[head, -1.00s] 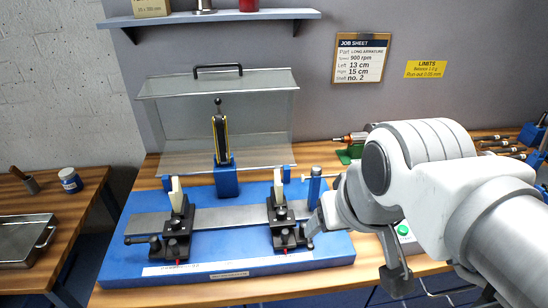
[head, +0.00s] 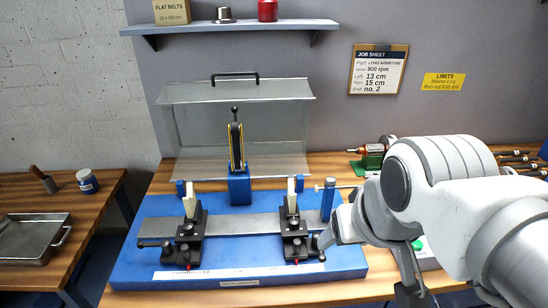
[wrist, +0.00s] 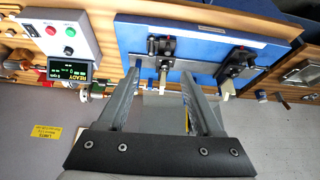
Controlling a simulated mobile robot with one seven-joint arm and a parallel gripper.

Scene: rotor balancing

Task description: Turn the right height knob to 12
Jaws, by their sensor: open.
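The right support (head: 293,238) is a black stand with a pale upright block on top, on the blue base plate (head: 135,262). A small dark knob (head: 319,243) shows at its right side. It has a scale too small to read. The right support also shows in the wrist view (wrist: 162,48), ahead of the fingers. My gripper (head: 328,239) is just right of the right support in the head view, partly hidden by my arm. In the wrist view my gripper (wrist: 156,82) is open, with nothing between its fingers. I cannot tell whether it touches the knob.
The matching left support (head: 187,238) stands to the left. A blue post (head: 328,198) rises behind my gripper. A clear guard (head: 285,125) stands behind the plate. A control box (wrist: 55,35) is beside the plate. The job sheet (head: 378,70) reads Left 13 cm, Right 15 cm.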

